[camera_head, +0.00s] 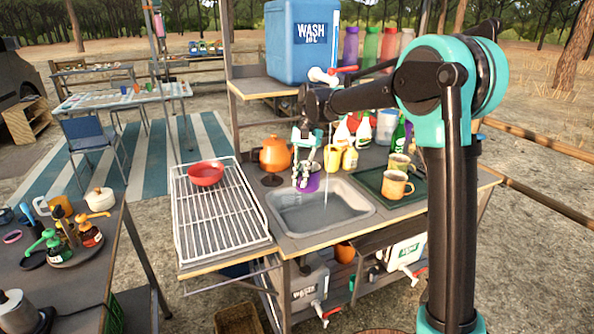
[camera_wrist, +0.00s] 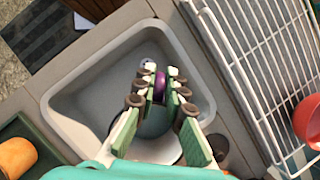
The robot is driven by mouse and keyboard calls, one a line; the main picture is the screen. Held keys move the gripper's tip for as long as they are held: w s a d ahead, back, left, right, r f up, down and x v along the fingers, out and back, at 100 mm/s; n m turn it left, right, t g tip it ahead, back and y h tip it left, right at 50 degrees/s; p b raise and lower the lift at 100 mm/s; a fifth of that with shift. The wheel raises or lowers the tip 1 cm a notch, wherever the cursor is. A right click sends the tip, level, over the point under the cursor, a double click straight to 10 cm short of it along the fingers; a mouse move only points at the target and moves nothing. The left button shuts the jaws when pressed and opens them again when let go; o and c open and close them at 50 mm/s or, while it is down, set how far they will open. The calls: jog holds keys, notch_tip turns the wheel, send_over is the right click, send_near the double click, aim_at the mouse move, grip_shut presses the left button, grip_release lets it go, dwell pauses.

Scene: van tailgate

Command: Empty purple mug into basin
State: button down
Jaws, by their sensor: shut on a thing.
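The purple mug (camera_head: 313,181) is at the back left of the grey basin (camera_head: 350,190), near its rim. My gripper (camera_head: 302,178) comes down on it from above and covers part of it. In the wrist view, the green-padded fingers of my gripper (camera_wrist: 160,88) are shut on a purple part of the mug (camera_wrist: 160,86), over the basin (camera_wrist: 75,100). A rounded grey-teal shape shows behind the fingers; I cannot tell whether it is the mug's inside. The mug's tilt and contents are unclear.
A blue wash container (camera_head: 302,45) with a tap stands above, and a thin stream falls into the basin. A wire rack (camera_head: 215,225) with a red bowl (camera_head: 206,173) lies left. An orange kettle (camera_head: 275,154), yellow mugs, bottles and a green tray (camera_head: 375,186) stand close around.

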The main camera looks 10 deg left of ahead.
jog(key=shift+w, duration=0.1)
jog(key=y, duration=0.1)
jog(key=f+y, duration=0.1)
jog(key=y, duration=0.1)
jog(key=shift+d+f+n, duration=0.2)
jog(key=shift+n, duration=0.1)
jog(key=y, duration=0.1)
jog(key=f+y, duration=0.1)
jog(key=y, duration=0.2)
jog(key=shift+f+n+t, duration=0.25)
jog(key=shift+n+t, duration=0.15)
jog(key=d+n+y, duration=0.1)
jog(key=y, duration=0.2)
jog(key=d+f+n+y, duration=0.1)
jog(key=y, duration=0.3)
jog(key=d+n+y, duration=0.1)
jog(key=y, duration=0.2)
jog(key=shift+s+d+f+y, duration=0.15)
jog(key=shift+s+f+y, duration=0.15)
jog(key=shift+s, duration=0.1)
jog(key=shift+n, duration=0.3)
